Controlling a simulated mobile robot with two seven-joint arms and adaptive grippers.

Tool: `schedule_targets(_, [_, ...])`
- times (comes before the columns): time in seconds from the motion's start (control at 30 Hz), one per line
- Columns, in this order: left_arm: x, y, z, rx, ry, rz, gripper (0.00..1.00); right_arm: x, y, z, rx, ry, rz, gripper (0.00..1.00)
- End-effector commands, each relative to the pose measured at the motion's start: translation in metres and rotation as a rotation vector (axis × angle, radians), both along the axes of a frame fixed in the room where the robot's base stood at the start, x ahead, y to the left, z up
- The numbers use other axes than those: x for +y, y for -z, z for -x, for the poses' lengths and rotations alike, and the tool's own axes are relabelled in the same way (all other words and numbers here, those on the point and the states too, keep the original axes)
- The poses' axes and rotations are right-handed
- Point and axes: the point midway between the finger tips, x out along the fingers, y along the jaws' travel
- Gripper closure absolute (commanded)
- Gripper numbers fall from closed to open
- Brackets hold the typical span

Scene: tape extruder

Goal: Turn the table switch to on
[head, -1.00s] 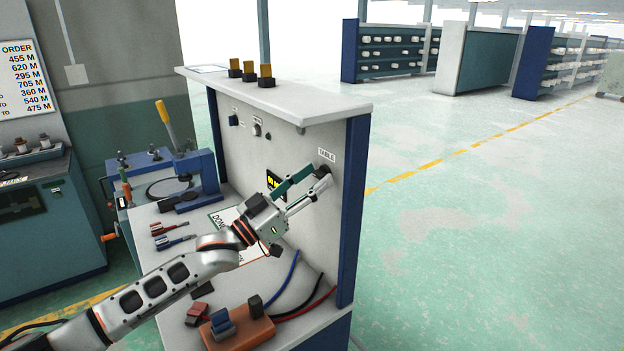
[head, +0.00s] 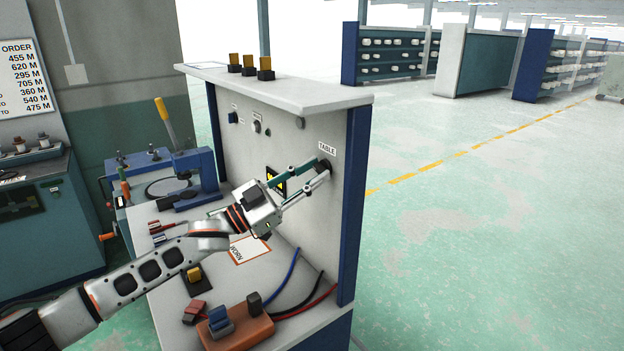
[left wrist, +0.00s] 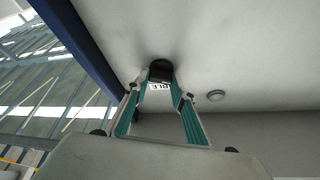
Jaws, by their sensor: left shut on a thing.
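The table switch (head: 325,166) is a dark knob on the white upright panel, just below the TABLE label (head: 327,148). My left gripper (head: 322,171) reaches it from the lower left, with its green-sided fingers closed on the knob. In the left wrist view the black knob (left wrist: 160,71) sits between the two fingertips (left wrist: 161,84), and the label shows partly behind them. The fingers hide part of the knob, so I cannot tell its exact setting. My right gripper does not show in any view.
An orange block with switches (head: 240,331) and cables lies on the bench below. Another knob (head: 256,127) and a blue switch (head: 233,118) are further left on the panel. Open floor lies to the right.

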Motion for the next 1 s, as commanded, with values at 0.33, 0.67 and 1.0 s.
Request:
schedule_targets(0.33, [0.001,0.0,-0.002,-0.27,0.0,-0.196,0.97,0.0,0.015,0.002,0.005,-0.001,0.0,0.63])
schedule_targets(0.67, [0.001,-0.002,-0.002,-0.525,0.0,-0.381,0.97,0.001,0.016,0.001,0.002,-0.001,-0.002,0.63])
schedule_targets(1.0, [0.001,-0.004,-0.002,-0.768,0.0,-0.558,0.97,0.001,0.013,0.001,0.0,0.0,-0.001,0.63])
